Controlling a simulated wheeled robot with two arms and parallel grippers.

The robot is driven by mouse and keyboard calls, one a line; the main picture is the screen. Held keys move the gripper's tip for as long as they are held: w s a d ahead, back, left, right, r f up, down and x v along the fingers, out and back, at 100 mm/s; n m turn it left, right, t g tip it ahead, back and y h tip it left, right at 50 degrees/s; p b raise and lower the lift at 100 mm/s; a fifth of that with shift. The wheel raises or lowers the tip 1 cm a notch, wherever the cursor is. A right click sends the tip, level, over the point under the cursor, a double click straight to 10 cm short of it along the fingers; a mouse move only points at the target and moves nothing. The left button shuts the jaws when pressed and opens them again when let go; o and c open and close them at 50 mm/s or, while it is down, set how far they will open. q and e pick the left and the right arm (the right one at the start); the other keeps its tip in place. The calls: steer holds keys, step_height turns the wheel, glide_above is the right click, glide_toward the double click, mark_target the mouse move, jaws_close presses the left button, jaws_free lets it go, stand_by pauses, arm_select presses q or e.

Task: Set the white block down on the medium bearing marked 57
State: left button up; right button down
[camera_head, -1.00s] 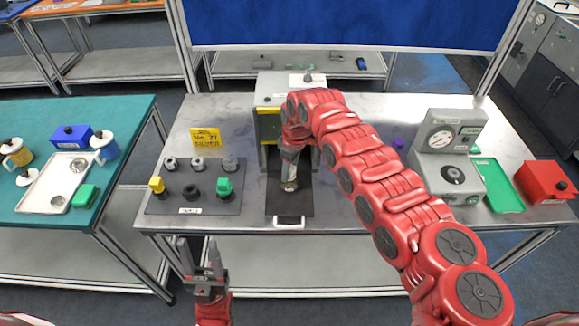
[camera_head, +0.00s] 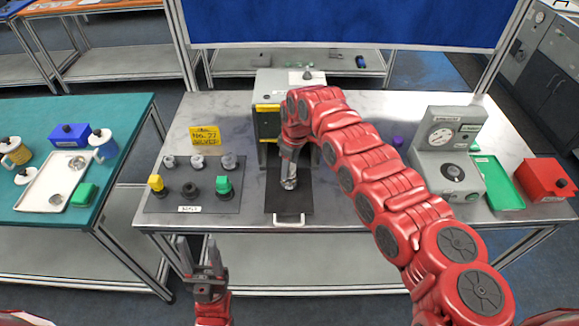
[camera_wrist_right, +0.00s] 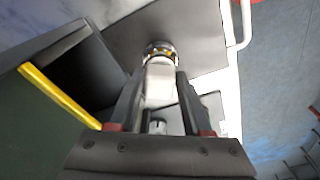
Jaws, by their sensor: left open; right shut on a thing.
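My right gripper (camera_wrist_right: 157,92) is shut on the white block (camera_wrist_right: 158,85), which shows between its fingers in the right wrist view. A metallic ring-shaped bearing (camera_wrist_right: 161,48) shows just past the block's far end; I cannot tell whether they touch. In the head view the right gripper (camera_head: 289,178) points down over the black tray (camera_head: 290,206), with a metallic piece (camera_head: 289,184) at its tip. The marking 57 is not readable, and the block is mostly hidden in the head view. My left gripper (camera_head: 206,258) is open and empty in front of the table's front edge.
A grey machine with a yellow-edged opening (camera_head: 268,108) stands behind the tray. A dark board (camera_head: 210,203) at left holds several metal, yellow, black and green parts. A gauge device (camera_head: 443,160), green tray (camera_head: 500,190) and red box (camera_head: 545,180) stand at right.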

steer(key=shift+f+b, duration=1.15)
stand_by(0.7)
steer(key=shift+c, duration=1.3)
jaws_free()
steer(key=shift+r, duration=0.1)
steer(key=shift+o, duration=0.2)
steer(key=shift+o, duration=1.1)
steer(key=shift+r+p, duration=0.5)
steer(key=shift+r, duration=3.3)
